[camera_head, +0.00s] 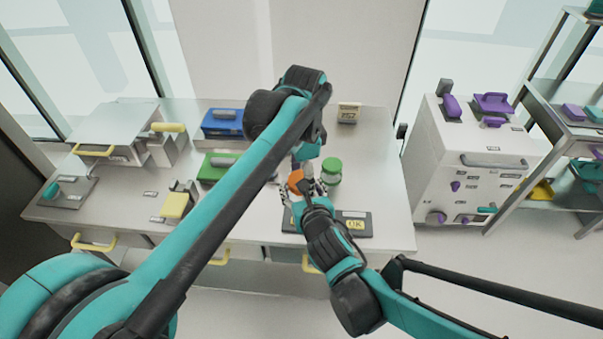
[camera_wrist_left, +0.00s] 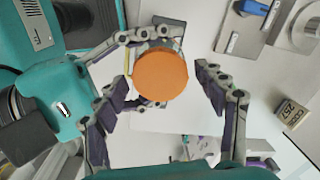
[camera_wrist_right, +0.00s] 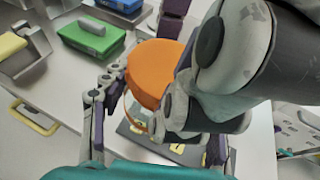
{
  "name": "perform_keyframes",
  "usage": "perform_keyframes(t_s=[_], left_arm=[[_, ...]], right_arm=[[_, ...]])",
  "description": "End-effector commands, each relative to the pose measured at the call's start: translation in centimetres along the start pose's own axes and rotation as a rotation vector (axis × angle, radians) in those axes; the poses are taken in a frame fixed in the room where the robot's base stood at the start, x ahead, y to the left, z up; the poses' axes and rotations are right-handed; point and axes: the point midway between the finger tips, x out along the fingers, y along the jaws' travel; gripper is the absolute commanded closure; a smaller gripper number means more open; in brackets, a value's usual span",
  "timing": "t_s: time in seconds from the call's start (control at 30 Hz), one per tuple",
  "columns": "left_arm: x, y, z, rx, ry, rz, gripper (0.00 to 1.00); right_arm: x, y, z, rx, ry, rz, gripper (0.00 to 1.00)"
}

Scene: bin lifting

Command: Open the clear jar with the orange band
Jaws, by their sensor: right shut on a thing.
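The clear jar shows its orange lid (camera_head: 296,180) in the head view; its body is mostly hidden by my grippers. My right gripper (camera_head: 310,188) is shut around the jar just below the lid. The orange lid (camera_wrist_right: 155,72) fills the middle of the right wrist view, with part of the clear body (camera_wrist_right: 138,112) under it. My left gripper (camera_wrist_left: 160,98) is above the jar, pointing down, with its fingers spread on both sides of the lid (camera_wrist_left: 160,75). Gaps show between these fingers and the lid.
A jar with a green lid (camera_head: 331,170) stands close to the right of my right gripper. A dark mat labelled OK (camera_head: 362,228) lies in front. Green (camera_head: 212,168) and blue (camera_head: 222,122) boxes stand to the left. The table's right side (camera_head: 385,170) is clear.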

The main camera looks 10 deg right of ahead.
Motion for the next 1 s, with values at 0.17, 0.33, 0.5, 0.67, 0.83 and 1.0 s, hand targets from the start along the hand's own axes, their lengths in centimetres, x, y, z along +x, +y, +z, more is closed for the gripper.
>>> perform_keyframes(t_s=[0.17,0.33,0.5,0.67,0.83,1.0], left_arm=[[-0.02,0.00,0.00,0.000,0.000,0.000,0.74],[-0.02,0.01,0.00,-0.001,0.000,0.000,0.81],[-0.03,0.01,-0.01,-0.140,0.000,0.000,0.81],[-0.04,0.02,-0.02,-0.282,0.000,0.000,0.81],[-0.04,0.03,-0.02,-0.292,0.000,0.001,0.81],[-0.03,0.03,-0.02,-0.290,0.000,0.001,0.26]], right_arm=[[0.00,0.01,0.03,0.000,-0.001,0.000,1.00],[0.01,0.01,0.04,0.000,-0.001,0.000,1.00],[0.01,0.02,0.05,0.000,-0.001,0.001,1.00],[0.01,0.02,0.05,0.000,-0.001,0.001,1.00],[0.01,0.02,0.06,0.000,-0.001,0.001,1.00],[0.02,0.02,0.06,0.000,-0.001,0.001,1.00]])
